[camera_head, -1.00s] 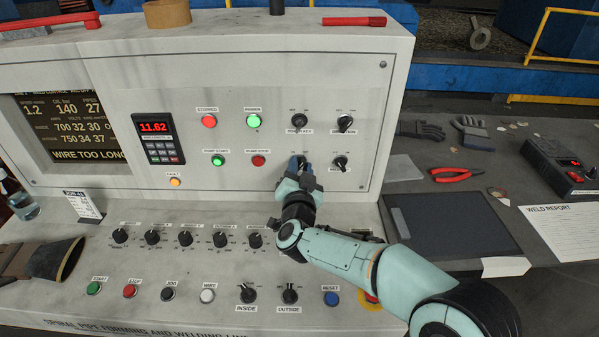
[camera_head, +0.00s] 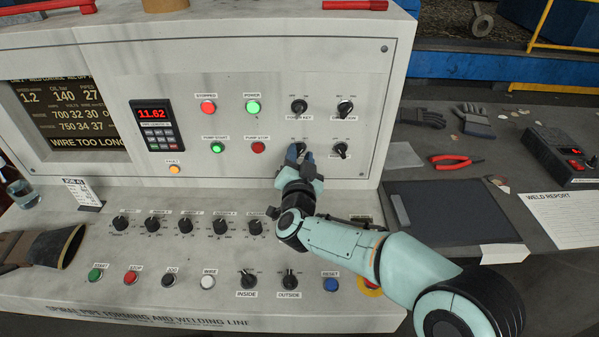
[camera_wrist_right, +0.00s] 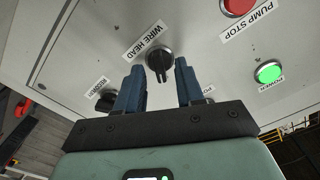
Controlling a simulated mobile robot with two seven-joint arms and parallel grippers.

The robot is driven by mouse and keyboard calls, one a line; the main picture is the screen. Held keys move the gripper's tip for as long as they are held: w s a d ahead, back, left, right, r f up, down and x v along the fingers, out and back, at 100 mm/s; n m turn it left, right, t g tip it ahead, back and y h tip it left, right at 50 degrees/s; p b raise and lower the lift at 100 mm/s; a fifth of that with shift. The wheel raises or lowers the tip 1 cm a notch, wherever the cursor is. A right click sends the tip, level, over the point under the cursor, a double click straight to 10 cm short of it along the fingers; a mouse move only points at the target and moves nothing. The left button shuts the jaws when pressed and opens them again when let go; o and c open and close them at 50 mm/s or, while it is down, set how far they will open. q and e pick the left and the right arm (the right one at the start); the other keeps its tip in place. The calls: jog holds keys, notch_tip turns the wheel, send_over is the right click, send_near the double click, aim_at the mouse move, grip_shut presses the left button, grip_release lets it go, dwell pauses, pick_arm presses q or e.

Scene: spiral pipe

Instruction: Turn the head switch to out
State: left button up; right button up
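The head switch is a black rotary knob (camera_wrist_right: 160,62) labelled WIRE HEAD in the right wrist view. Its pointer bar faces down in that view, between my fingers. My right gripper (camera_wrist_right: 158,85) is open, with one blue finger on each side of the knob and visible gaps to both. In the head view my right gripper (camera_head: 302,155) is at the lower row of the upright panel and hides most of the knob. I cannot read the switch's out mark. My left gripper is not in view.
A black knob (camera_head: 340,150) sits close right, with a power key knob (camera_head: 299,106) above. The red pump stop button (camera_head: 258,148) is close left. Several knobs and buttons line the sloping desk below. A glove (camera_head: 40,248) lies at left.

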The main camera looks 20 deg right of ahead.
jog(key=v, duration=1.2)
jog(key=shift+s, duration=0.35)
jog(key=shift+a, duration=0.15)
